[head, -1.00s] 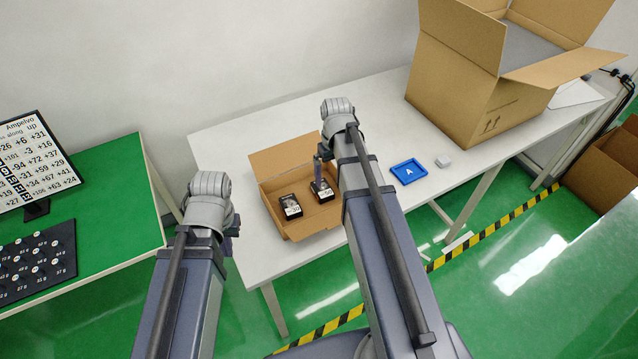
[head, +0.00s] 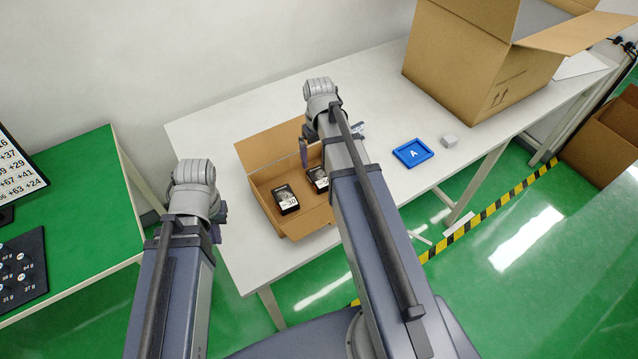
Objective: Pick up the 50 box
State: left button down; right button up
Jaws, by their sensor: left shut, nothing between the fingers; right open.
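Two small dark boxes with white labels lie in an open cardboard carton (head: 262,187) on the white table. The left box (head: 287,198) has a label that seems to read 30. The right box (head: 317,179), whose label starts with a 5, is partly hidden by my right arm. My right gripper (head: 331,140) is open above the carton's back part, with one finger showing on each side of the arm. It looks empty and apart from the boxes. My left gripper (head: 216,228) is shut and empty, left of the carton, mostly hidden behind its own wrist.
A large open carton (head: 465,70) stands at the table's right end. A green table (head: 80,210) stands at left. The white table's back left is clear.

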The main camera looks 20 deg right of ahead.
pick_arm(q)
jog(key=shift+f+b, duration=1.8)
jog(key=shift+f, duration=0.4)
pick_arm(e)
send_over(321, 178)
jog(key=shift+w+a+f, duration=0.1)
jog(key=shift+w+f, duration=0.05)
jog(key=shift+f, duration=0.95)
jog(key=shift+w+a+f, duration=0.1)
jog(key=shift+f, duration=1)
pick_arm(q)
jog(key=shift+f, duration=0.1)
notch_tip(321, 178, down, 5)
jog(key=b, duration=0.5)
pick_arm(e)
jog(key=f, duration=0.5)
jog(key=shift+s+d+f, duration=0.15)
jog(key=shift+s+d, duration=0.05)
jog(key=shift+d, duration=0.05)
jog(key=c, duration=1.5)
